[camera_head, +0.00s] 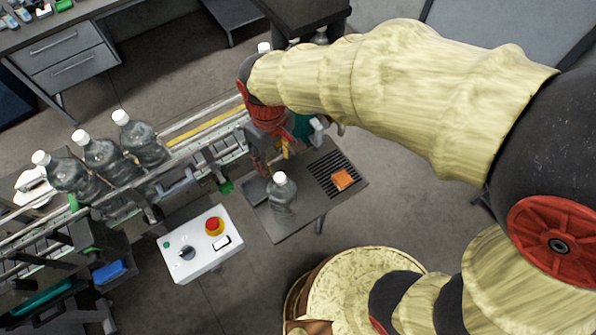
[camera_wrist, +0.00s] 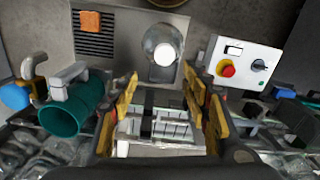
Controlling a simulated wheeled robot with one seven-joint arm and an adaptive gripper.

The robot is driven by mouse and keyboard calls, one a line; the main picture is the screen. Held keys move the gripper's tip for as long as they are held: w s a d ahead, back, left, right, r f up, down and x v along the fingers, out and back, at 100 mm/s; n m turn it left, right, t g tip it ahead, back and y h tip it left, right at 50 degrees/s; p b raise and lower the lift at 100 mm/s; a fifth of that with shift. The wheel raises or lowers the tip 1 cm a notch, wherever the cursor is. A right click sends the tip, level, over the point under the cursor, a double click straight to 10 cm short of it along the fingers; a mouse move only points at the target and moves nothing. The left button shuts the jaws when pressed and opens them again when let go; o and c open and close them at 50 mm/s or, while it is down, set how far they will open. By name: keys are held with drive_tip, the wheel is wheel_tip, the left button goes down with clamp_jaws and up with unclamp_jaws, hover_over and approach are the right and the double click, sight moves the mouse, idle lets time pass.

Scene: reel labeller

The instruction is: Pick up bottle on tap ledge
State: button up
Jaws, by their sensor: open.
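A clear bottle with a white cap (camera_head: 282,197) stands upright on the grey tap ledge (camera_head: 290,222), left of its slotted drain grate. In the wrist view the bottle (camera_wrist: 160,46) is seen from above, just beyond the fingertips and roughly centred between them. My gripper (camera_wrist: 160,82) is open, with nothing between its yellow fingers. In the head view my gripper is mostly hidden under my wrist, above and behind the bottle. The bottle and fingers appear apart.
An orange block (camera_head: 342,179) lies on the grate. A white control box (camera_head: 201,243) with a red button is left of the ledge. A conveyor (camera_head: 190,150) carries several bottles. A teal cylinder (camera_wrist: 72,112) is close to the left finger.

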sight(280, 178)
drive_tip(key=shift+s+f, duration=0.1)
drive_tip(key=shift+s, duration=0.3)
drive_tip(key=shift+s+a+f, duration=0.1)
drive_tip(key=shift+s+f, duration=0.2)
drive_tip(key=shift+s, duration=0.3)
drive_tip(key=shift+s+f, duration=0.3)
drive_tip(key=shift+s, duration=0.25)
drive_tip(key=shift+w+d+f+p, duration=0.15)
drive_tip(key=shift+w+f+p, duration=0.05)
drive_tip(key=shift+w+f, duration=0.35)
drive_tip(key=shift+w+d+f+p, duration=0.15)
drive_tip(key=shift+w+f, duration=0.35)
drive_tip(key=f, duration=0.2)
drive_tip(key=s+f, duration=0.1)
drive_tip(key=shift+d+f+p, duration=0.2)
drive_tip(key=shift+f+p, duration=0.2)
drive_tip(key=shift+w+f, duration=0.1)
drive_tip(key=shift+w, duration=0.05)
drive_tip(key=shift+s, duration=0.25)
drive_tip(key=shift+c, duration=0.5)
drive_tip(key=shift+w, duration=0.15)
drive_tip(key=shift+c, duration=1.3)
clamp_jaws()
